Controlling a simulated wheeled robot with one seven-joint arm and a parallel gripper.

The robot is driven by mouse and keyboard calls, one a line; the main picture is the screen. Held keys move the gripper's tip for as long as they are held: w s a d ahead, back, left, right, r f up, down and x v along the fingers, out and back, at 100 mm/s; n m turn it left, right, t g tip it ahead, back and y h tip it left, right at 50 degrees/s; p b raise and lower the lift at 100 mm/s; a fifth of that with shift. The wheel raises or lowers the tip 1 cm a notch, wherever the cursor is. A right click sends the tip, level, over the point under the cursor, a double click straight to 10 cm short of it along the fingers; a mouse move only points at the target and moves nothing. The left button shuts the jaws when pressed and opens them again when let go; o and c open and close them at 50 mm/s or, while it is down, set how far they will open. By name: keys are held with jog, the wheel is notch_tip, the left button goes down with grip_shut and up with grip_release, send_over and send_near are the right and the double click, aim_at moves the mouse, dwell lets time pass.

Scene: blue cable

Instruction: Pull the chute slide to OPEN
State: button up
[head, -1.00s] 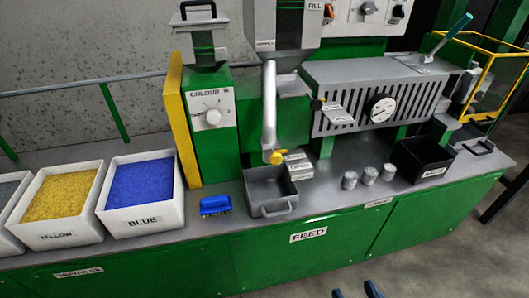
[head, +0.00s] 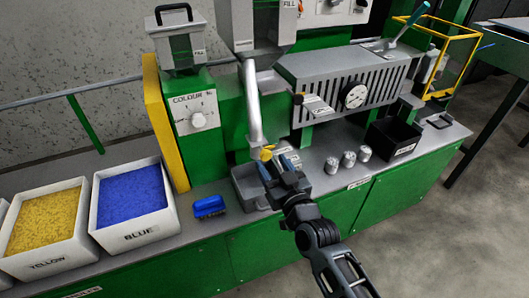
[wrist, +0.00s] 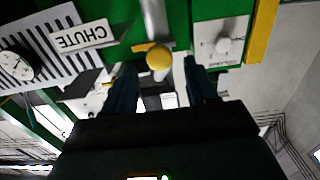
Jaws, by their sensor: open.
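A grey chute pipe (head: 253,110) comes down in the middle of the machine, with a yellow handle (head: 265,152) at its lower end. In the wrist view, the yellow handle (wrist: 158,57) has a round knob and a short bar. A CHUTE plate (wrist: 85,35) shows left of it. Small label plates (head: 285,158) sit beside the handle, partly covered by my gripper. My gripper (head: 277,167) is open and empty, just in front of and below the handle in the picture. The handle appears between the two finger lines (wrist: 160,84), and no contact shows. Which part is the slide is unclear.
A grey bin (head: 243,187) stands under the pipe, partly hidden by my gripper. A blue brush (head: 209,206) lies left of it. Several metal cylinders (head: 348,159) and a black box (head: 393,139) stand right. A black knob (head: 298,98) sticks out from the grey housing.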

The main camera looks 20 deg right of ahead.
aim_at(267, 156)
jog(key=shift+w, duration=2.5)
jog(key=shift+c, duration=0.4)
grip_shut()
jog(key=shift+s, duration=0.1)
